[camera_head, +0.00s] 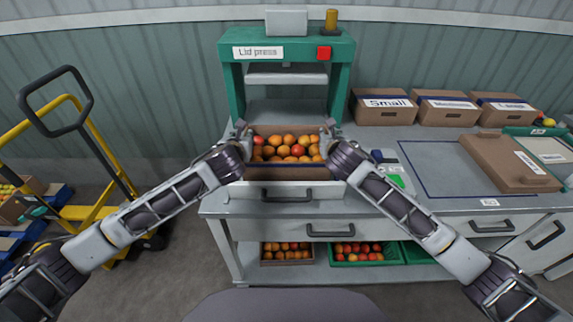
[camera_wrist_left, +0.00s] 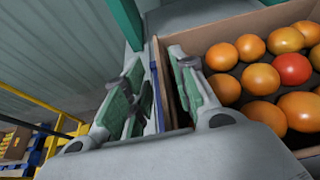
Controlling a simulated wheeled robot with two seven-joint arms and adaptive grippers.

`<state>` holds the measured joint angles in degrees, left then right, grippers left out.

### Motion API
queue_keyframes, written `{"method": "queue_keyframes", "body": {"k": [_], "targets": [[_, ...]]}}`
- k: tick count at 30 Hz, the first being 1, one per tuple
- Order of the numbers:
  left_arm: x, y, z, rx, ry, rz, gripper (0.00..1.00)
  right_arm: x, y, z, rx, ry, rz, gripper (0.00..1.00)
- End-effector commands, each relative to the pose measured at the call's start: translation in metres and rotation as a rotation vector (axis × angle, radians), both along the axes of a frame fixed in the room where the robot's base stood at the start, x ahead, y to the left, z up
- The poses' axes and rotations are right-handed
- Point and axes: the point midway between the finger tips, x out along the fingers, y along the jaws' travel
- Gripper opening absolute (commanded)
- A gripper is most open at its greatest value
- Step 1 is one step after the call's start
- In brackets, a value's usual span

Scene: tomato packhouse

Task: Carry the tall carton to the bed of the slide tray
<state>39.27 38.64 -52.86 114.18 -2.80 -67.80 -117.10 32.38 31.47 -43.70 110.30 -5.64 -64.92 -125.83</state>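The tall carton (camera_head: 285,173), brown with a dark blue band and full of orange and red tomatoes, stands upright at the slide tray (camera_head: 262,191) in front of the lid press. Whether its base rests on the tray is hidden. My left gripper (camera_head: 241,130) is at the carton's left wall. In the left wrist view, its fingers (camera_wrist_left: 158,95) straddle the carton's wall (camera_wrist_left: 158,62), one inside and one outside, with a visible gap between them. My right gripper (camera_head: 330,128) is at the carton's right wall; its fingers are too small to judge.
The green lid press (camera_head: 236,90) stands directly behind. Small cartons (camera_head: 383,108) line the counter's back right, with a flat brown carton (camera_head: 500,160) farther right. A yellow pallet truck (camera_head: 100,212) stands left. Tomato crates (camera_head: 357,262) sit on the shelf below.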

Motion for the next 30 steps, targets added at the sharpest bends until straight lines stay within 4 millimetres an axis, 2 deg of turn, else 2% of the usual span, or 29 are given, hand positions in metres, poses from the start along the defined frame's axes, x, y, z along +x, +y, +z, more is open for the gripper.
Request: {"method": "queue_keyframes", "body": {"k": [21, 30], "targets": [[-0.071, 0.0, 0.029, 0.0, 0.0, 0.001, 0.27, 0.0, 0.0, 0.0, 0.0, 0.0, 0.0, 0.27], [-0.089, 0.001, 0.037, 0.001, 0.0, 0.002, 0.27, 0.0, 0.0, 0.0, 0.0, 0.0, 0.0, 0.27]]}}
